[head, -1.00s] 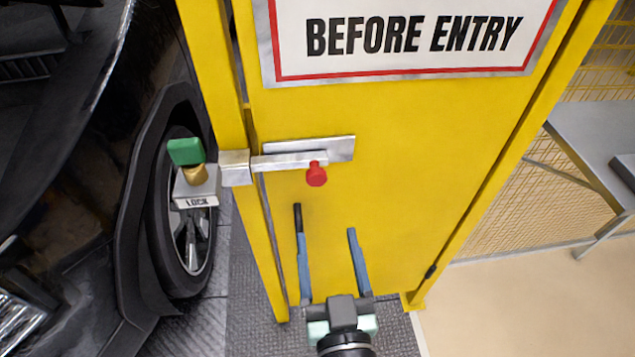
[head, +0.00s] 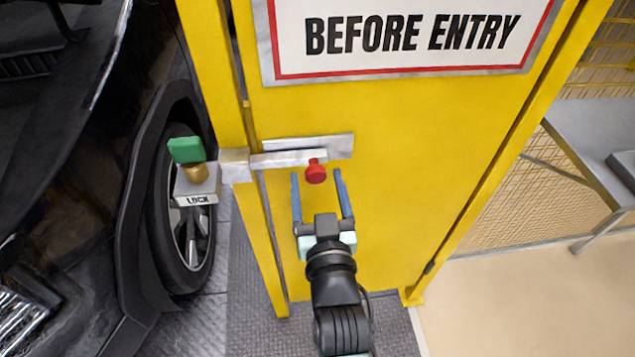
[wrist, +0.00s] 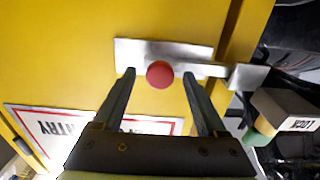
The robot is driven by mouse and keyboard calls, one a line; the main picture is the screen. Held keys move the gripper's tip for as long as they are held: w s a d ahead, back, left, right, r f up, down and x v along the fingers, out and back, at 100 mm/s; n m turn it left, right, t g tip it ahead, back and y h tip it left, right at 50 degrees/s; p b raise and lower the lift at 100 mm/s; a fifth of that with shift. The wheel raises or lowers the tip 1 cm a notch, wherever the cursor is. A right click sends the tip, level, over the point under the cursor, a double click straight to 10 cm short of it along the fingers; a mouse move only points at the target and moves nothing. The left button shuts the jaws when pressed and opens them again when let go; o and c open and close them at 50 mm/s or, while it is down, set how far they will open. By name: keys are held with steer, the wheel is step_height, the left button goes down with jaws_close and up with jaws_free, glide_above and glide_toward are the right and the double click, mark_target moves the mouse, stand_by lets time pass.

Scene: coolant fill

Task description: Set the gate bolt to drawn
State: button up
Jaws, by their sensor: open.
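The gate bolt (head: 285,160) is a silver bar on the yellow gate, with a red knob (head: 316,171) near its right end. Its left end runs into the silver keeper (head: 236,166) on the yellow post. My gripper (head: 315,173) is open in front of the gate, its fingers pointing up toward the bolt with the knob between their tips in the picture.
A lock box (head: 197,186) marked LOCK, with a green tab (head: 186,150), sits left of the keeper. A sign (head: 410,40) is on the gate above. A dark vehicle (head: 60,170) stands at left and a grey table (head: 600,150) at right.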

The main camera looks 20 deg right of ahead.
jaws_close()
stand_by(1.4)
